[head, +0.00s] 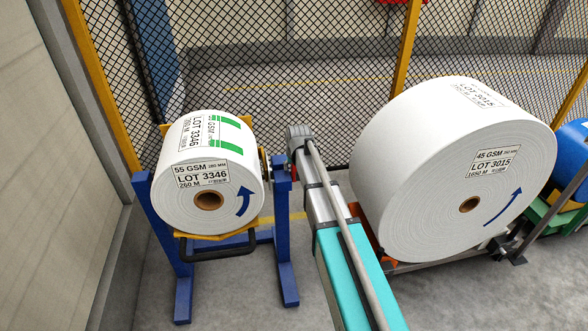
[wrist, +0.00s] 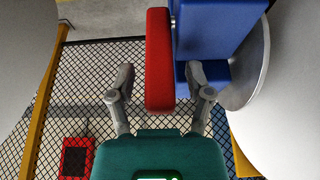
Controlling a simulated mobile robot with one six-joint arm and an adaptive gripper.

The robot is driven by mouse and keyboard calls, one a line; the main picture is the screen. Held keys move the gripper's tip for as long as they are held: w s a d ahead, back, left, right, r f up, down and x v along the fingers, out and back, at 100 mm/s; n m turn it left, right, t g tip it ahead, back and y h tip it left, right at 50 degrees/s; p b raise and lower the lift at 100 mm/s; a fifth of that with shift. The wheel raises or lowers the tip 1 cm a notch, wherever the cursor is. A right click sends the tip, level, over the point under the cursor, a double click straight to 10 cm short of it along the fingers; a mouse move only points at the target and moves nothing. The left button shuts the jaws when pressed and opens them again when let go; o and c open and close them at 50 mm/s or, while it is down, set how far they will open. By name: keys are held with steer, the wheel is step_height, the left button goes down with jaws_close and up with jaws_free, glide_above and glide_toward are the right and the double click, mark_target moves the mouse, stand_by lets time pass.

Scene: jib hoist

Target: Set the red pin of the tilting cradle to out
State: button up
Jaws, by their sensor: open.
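The tilting cradle's blue stand (head: 167,225) holds a white roll (head: 210,170) marked LOT 3346, at the left of the head view. A yellow cradle edge and a dark bar handle (head: 218,254) show below the roll. In the wrist view, the red pin's long grip (wrist: 159,60) stands beside a blue post (wrist: 213,28) of the stand. My gripper (wrist: 160,84) is open, with one finger on each side of the red grip's lower end. I cannot tell whether either finger touches it.
A larger white roll (head: 450,170) marked LOT 3015 stands at the right, with a blue drum (head: 574,150) beyond it. Mesh fencing (head: 300,65) with yellow posts closes the back. A pale wall (head: 45,170) stands close on the left. Some bare floor shows in front of the stand.

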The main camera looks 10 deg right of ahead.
stand_by(0.3)
jaws_close()
